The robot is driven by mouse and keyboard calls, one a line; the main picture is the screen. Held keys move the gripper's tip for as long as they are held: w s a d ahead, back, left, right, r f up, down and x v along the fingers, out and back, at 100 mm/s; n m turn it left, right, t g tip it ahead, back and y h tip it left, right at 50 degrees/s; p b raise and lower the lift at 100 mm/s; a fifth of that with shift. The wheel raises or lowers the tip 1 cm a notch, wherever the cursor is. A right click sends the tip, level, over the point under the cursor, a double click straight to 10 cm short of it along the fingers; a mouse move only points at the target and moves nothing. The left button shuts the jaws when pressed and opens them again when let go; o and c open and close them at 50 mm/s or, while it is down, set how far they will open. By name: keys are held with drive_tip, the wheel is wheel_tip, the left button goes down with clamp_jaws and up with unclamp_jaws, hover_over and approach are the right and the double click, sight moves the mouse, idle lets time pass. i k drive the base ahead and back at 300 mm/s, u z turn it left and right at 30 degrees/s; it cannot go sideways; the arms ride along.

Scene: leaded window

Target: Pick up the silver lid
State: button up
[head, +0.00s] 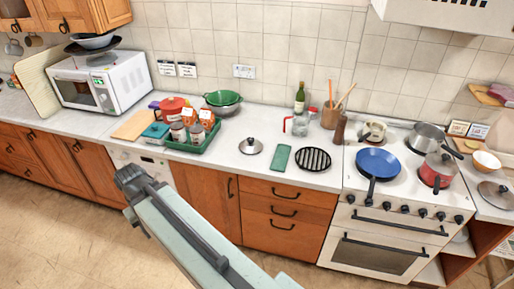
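A round silver lid (251,147) with a dark knob lies flat on the white counter, right of the green tray. A second silver lid (496,195) with a dark knob lies at the far right, beside the stove. My arm reaches up from the bottom of the head view. My gripper (128,176) is at its dark far end, in front of the lower cabinets, left of and below the first lid in the picture and apart from it. The fingers are too small and dark to tell whether they are open or shut.
Left of the first lid is a green tray (185,150) with jars and cartons. Right of it are a green cloth-like item (280,158) and a black round grate (314,159). The stove holds a blue pan (378,162) and a red pot (438,170). The counter around the first lid is clear.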

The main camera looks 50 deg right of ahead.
sight(251, 146)
drive_tip(key=z, duration=0.35)
drive_tip(key=i, duration=1.5)
drive_tip(key=u, duration=0.05)
